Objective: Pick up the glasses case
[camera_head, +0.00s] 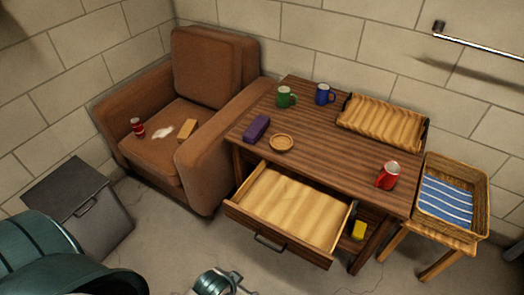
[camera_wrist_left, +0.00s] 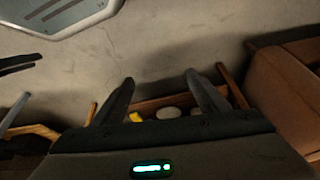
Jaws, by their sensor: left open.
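The glasses case appears to be the purple oblong box (camera_head: 256,128) lying on the wooden table, near its left front edge, beside a small round wooden bowl. My left gripper (camera_wrist_left: 160,77) shows in the left wrist view with its two fingers apart and nothing between them. It is away from the purple box, which does not show in that view.
The table (camera_head: 330,150) also holds a green mug (camera_head: 286,97), a blue mug (camera_head: 323,94), a wooden tray (camera_head: 382,121) and a red can (camera_head: 387,175). Its drawer (camera_head: 285,210) stands open in front. An armchair (camera_head: 200,150) adjoins the table's left side.

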